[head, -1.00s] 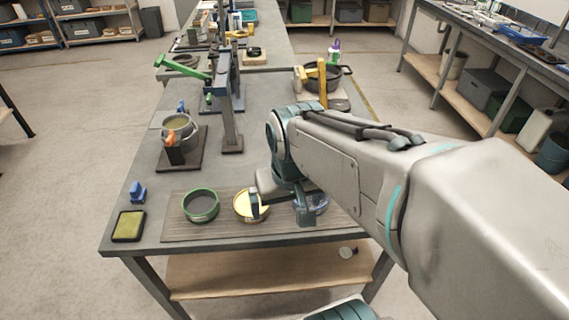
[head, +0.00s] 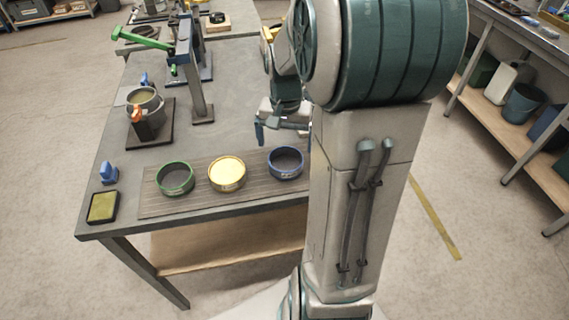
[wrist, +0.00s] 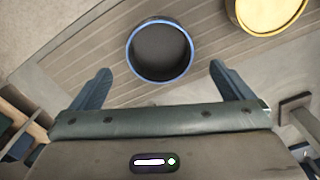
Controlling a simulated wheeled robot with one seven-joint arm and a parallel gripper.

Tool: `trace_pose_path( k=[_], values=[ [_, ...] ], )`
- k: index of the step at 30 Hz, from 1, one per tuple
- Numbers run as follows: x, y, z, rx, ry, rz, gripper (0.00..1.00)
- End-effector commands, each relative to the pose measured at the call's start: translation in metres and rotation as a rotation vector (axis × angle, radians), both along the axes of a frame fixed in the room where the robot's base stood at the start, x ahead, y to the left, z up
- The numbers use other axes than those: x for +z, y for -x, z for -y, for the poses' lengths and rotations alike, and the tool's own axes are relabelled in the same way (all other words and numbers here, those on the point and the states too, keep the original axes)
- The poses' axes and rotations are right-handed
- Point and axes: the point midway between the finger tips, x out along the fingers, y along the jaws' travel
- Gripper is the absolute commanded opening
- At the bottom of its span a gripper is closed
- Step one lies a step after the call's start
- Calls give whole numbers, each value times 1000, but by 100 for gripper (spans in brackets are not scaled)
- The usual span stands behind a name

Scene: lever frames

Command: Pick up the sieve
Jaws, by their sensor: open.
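Three round sieves stand in a row on a slatted mat (head: 206,200) at the table's near edge. The green-rimmed one (head: 175,179) is at left, the yellow one (head: 227,174) in the middle, and the blue-rimmed one (head: 286,163) at right. My gripper (head: 279,130) is open and empty, just behind the blue-rimmed sieve and above the table. In the wrist view, the blue-rimmed sieve (wrist: 160,52) lies ahead of and between the spread fingers of my gripper (wrist: 160,75), apart from them. The yellow sieve (wrist: 266,12) is partly cut off at the top right.
A pot on a dark stand (head: 145,103) and a post with a green lever (head: 150,38) stand behind at left. A blue object (head: 108,172) and an olive pad (head: 103,207) lie at the left corner. My arm hides the table's right side.

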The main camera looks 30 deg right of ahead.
Motion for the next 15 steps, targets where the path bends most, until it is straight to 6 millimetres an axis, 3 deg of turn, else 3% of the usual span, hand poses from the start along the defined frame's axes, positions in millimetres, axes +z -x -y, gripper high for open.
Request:
trace_pose_path(
  k=[8,15],
  values=[
    [-24,0,0,1,0,0,100],
    [-59,0,1,2,-1,-3,100]
  ],
)
